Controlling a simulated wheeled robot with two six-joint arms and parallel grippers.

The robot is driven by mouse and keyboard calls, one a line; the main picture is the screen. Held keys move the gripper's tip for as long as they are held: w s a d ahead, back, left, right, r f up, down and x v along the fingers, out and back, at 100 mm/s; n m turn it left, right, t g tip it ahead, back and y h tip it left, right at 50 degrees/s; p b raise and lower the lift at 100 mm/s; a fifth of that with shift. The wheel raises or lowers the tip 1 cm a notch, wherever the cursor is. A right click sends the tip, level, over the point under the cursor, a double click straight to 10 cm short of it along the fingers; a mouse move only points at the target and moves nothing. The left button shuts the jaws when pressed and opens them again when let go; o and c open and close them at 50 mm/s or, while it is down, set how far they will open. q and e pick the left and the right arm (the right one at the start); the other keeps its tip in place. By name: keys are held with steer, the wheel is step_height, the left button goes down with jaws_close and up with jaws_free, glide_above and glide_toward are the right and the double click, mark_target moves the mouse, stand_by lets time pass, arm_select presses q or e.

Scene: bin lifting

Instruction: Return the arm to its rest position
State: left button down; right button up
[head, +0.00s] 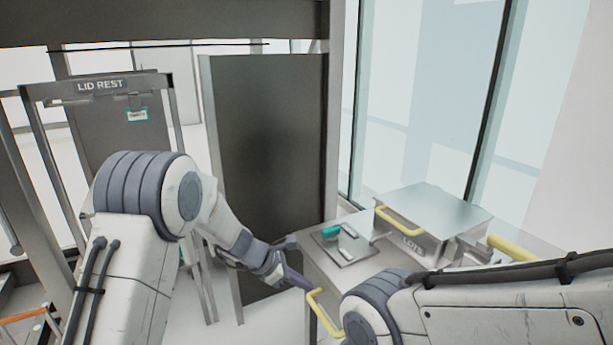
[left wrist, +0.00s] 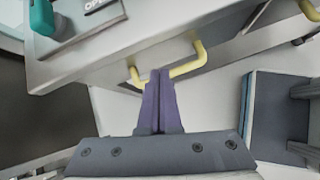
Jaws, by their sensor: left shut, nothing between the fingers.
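My left gripper (head: 297,281) hangs in front of the counter's near edge, beside a yellow handle. In the left wrist view its purple fingers (left wrist: 158,78) are shut together with nothing between them. The yellow handle (left wrist: 201,52) shows just beyond the fingertips in that view; I cannot tell whether they touch. My left arm comes in from the left and bends down toward the counter. My right arm crosses the lower right of the head view, and its gripper is out of view.
A frame marked LID REST (head: 100,86) stands at left. A dark panel (head: 268,140) stands behind my left arm. Tall windows are at right.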

arm_select(q)
steer(key=s+d+r+m+g+p, duration=0.1)
steer(key=s+d+r+m, duration=0.1)
steer(key=s+r+m, duration=0.3)
steer(key=s+d+r+m+g, duration=0.1)
steer(key=s+d+r+m, duration=0.15)
steer(key=s, duration=0.35)
steer(key=s+a+r+m+y+p, duration=0.2)
steer(key=s+a+r+m+y, duration=0.1)
steer(key=s+m, duration=0.7)
steer(key=s+a+r+m+g+y+p, duration=0.1)
steer(key=s+a+r+m+y, duration=0.2)
steer(key=s+m, duration=0.7)
steer(key=s+a, duration=0.2)
steer(key=s, duration=0.1)
steer(key=shift+s+r+y+p, duration=0.2)
steer(key=shift+r+y+p, duration=0.15)
steer(key=shift+y, duration=0.05)
